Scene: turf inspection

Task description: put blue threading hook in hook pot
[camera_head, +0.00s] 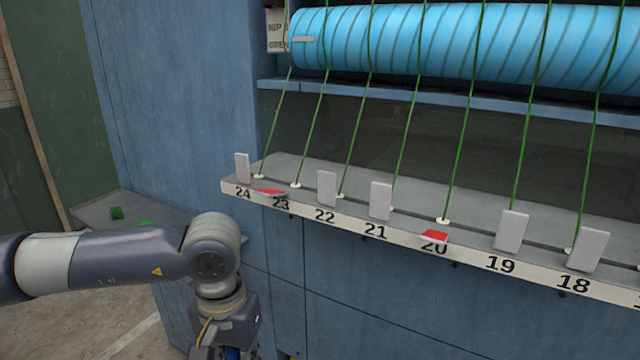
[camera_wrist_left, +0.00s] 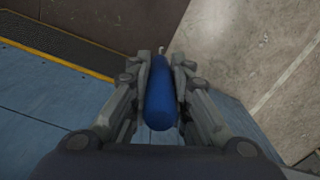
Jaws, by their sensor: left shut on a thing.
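The blue threading hook (camera_wrist_left: 160,100) is in the left wrist view, a thick blue handle with a small pale metal tip at its far end. My left gripper (camera_wrist_left: 161,65) is shut on it, one finger on each side of the handle. In the head view my left arm comes in from the left and bends down; its wrist is cut off by the bottom edge, so the fingertips are out of sight there. The hook pot is not visible in either view. My right gripper is not in view.
A blue machine (camera_head: 170,100) carries a numbered rail (camera_head: 330,220) with grey tabs, two red tabs (camera_head: 434,236) and green yarns running up to a blue roll (camera_head: 450,40). A grey shelf (camera_head: 95,212) with green scraps stands at left. Bare floor (camera_wrist_left: 230,45) lies below the hook.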

